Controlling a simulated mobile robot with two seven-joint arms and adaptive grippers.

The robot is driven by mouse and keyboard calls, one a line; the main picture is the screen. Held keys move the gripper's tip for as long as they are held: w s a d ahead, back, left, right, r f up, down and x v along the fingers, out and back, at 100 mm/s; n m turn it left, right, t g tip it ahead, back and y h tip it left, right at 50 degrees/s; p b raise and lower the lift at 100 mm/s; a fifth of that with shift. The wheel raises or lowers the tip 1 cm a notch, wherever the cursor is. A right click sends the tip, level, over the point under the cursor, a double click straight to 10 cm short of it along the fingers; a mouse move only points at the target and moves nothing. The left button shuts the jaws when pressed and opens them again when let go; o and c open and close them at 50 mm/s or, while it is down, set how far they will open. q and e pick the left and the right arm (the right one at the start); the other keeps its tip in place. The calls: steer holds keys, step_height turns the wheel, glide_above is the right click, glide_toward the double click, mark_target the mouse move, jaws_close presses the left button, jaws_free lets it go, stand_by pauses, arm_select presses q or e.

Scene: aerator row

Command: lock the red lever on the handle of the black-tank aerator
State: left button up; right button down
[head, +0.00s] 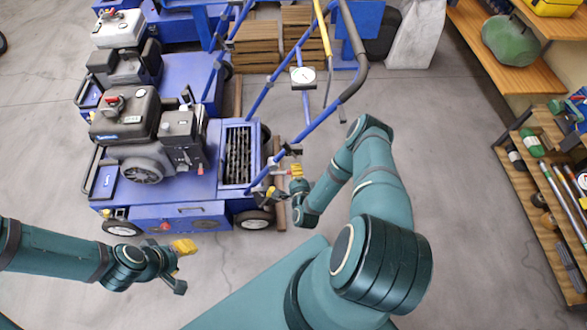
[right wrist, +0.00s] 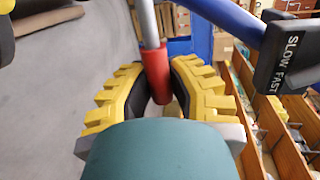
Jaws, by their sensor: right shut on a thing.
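The black-tank aerator (head: 150,195) is a blue machine with a black tank (head: 124,112), standing left of centre in the head view. Its blue handle (head: 316,122) slopes up to the right. The red lever (right wrist: 156,72) is a red grip on a grey rod, seen between my right fingers in the right wrist view. My right gripper (head: 283,180) is at the lower part of the handle, its yellow-padded fingers (right wrist: 158,88) shut on the red lever. My left gripper (head: 182,258) hangs in front of the aerator, apart from it; its opening is unclear.
A black box marked SLOW FAST (right wrist: 287,55) is close to the right of my right fingers. A white-tank aerator (head: 118,30) stands behind. Wooden crates (head: 256,45) are at the back and shelves (head: 545,190) on the right. The floor (head: 455,160) between is clear.

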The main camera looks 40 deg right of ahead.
steer(key=shift+a, duration=0.1)
steer(key=c, duration=1.1)
jaws_free()
steer(key=shift+s, duration=0.1)
steer(key=shift+c, duration=0.2)
steer(key=v, duration=1.2)
